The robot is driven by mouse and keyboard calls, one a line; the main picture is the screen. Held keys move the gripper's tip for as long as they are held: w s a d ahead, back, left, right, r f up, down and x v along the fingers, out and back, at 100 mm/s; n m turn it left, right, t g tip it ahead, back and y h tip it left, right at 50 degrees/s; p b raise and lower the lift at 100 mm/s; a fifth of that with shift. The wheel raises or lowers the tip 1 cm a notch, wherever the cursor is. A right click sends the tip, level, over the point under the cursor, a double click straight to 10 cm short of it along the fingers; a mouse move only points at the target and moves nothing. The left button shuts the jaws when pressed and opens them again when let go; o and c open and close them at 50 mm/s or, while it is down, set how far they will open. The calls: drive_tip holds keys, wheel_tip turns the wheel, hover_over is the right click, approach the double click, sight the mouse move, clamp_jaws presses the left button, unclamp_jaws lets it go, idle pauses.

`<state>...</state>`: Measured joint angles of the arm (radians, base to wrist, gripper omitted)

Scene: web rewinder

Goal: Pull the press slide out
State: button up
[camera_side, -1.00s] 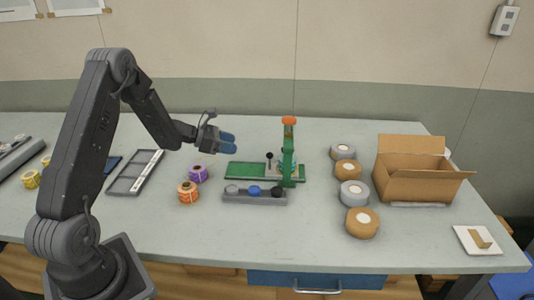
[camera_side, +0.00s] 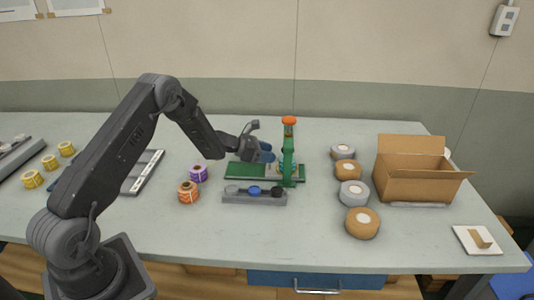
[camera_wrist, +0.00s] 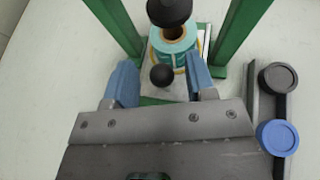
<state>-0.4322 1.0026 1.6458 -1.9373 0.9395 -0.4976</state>
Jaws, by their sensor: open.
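The green press (camera_side: 288,155) stands mid-table with an orange top and a green base plate (camera_side: 240,171). In the wrist view, its slide has a black ball knob (camera_wrist: 162,75) at the near end and a teal roll (camera_wrist: 173,48) on it. The black press head (camera_wrist: 168,12) is above the roll. My gripper (camera_side: 267,152) is open, with blue fingertips on either side of the knob in the wrist view (camera_wrist: 158,82). I cannot tell whether the fingers touch it. In the side view, my gripper hides the knob.
A grey holder with black, blue and grey discs (camera_side: 254,196) lies in front of the press. Orange (camera_side: 188,192) and purple (camera_side: 199,174) rolls stand to its left. Several larger rolls (camera_side: 353,193) and an open cardboard box (camera_side: 418,186) are to its right.

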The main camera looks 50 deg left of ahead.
clamp_jaws()
idle(0.4)
drive_tip(key=s+a, duration=1)
unclamp_jaws()
drive_tip(key=shift+d, duration=0.1)
